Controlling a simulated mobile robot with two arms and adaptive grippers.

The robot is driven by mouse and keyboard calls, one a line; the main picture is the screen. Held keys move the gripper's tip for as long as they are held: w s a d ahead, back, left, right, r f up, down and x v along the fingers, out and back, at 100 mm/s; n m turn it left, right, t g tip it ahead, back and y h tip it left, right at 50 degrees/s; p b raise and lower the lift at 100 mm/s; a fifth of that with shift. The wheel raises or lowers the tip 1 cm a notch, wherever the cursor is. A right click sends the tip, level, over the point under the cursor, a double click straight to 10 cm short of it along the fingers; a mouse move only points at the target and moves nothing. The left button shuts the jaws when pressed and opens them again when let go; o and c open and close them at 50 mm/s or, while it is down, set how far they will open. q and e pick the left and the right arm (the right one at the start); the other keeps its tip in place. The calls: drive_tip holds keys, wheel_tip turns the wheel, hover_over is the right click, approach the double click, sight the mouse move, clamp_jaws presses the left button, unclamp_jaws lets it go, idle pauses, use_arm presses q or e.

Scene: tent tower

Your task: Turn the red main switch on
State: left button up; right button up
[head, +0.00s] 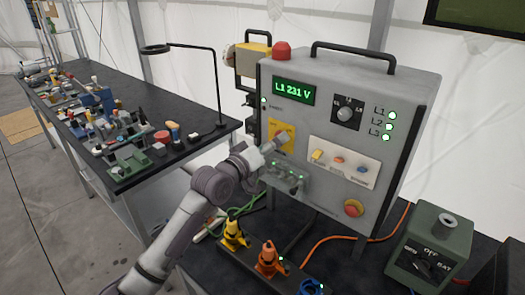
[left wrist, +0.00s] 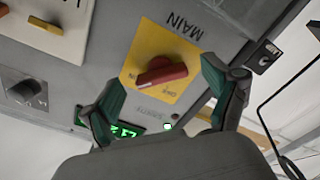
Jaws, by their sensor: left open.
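The red main switch (left wrist: 161,73) is a knob with a bar handle on a yellow plate (left wrist: 150,40) marked MAIN. In the left wrist view the plate appears upside down and the handle lies across it. My left gripper (left wrist: 164,86) is open, with one green-padded finger to each side of the handle. Neither finger visibly touches it. In the head view my left gripper (head: 272,146) is at the front of the grey panel and covers part of the yellow plate (head: 274,130). My right gripper is in neither view.
The panel (head: 300,118) has a lit green display (head: 294,91), three lit green lamps, a black selector (head: 347,112) and a red emergency button (head: 353,208). Yellow, orange and blue connectors stand below. A green box (head: 432,240) is at right. The left bench (head: 90,175) is cluttered.

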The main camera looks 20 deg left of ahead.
use_arm(q)
drive_tip(key=v, duration=1.1)
drive_tip(key=shift+s, duration=0.25)
drive_tip(key=shift+a, duration=0.1)
